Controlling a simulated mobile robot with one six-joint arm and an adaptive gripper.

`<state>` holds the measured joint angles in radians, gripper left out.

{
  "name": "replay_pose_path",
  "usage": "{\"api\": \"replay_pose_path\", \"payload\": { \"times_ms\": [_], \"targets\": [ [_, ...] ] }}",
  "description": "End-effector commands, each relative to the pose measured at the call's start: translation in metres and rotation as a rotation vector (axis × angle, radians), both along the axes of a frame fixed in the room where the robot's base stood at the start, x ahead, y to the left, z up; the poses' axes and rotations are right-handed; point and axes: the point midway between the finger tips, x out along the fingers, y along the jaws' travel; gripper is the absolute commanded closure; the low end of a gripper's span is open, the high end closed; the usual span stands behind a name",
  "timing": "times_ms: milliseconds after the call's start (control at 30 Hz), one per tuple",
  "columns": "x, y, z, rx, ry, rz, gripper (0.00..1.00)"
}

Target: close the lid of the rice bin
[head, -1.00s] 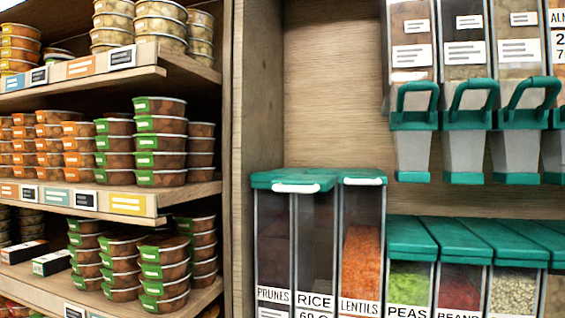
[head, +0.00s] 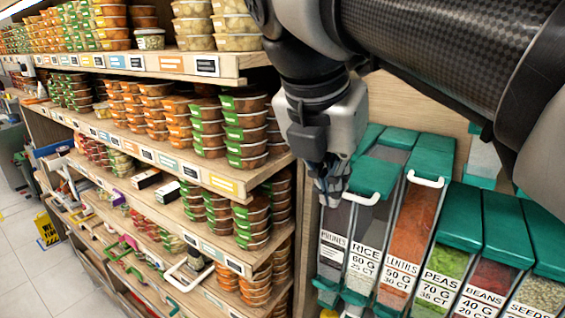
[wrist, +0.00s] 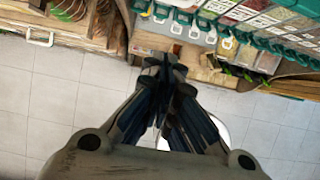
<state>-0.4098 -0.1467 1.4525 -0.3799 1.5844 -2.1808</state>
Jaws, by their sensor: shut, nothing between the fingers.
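The rice bin (head: 362,262) is a clear, narrow bin labelled RICE, between the prunes and lentils bins in the head view. My gripper (head: 330,196) hangs fingers down in front of the prunes bin, just left of the rice lid's handle. No contact with the lid is clear. The gripper also shows in the wrist view (wrist: 166,66), with its fingertips together and nothing between them. It hides part of the prunes bin.
The prunes bin (head: 332,245) stands left of the rice bin and the lentils bin (head: 410,235) right of it. Peas, beans and seeds bins continue rightward. Shelves of food tubs (head: 245,130) stand close on the left.

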Motion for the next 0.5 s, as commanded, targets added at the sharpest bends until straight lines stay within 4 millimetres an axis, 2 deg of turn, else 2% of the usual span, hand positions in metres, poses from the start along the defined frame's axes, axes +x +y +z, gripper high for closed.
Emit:
{"api": "replay_pose_path", "payload": {
  "times_ms": [167,500],
  "targets": [
    [0.007,-0.006,-0.022,-0.003,0.004,0.001,1.0],
    [0.032,-0.024,-0.087,-0.001,0.006,-0.001,1.0]
  ]
}}
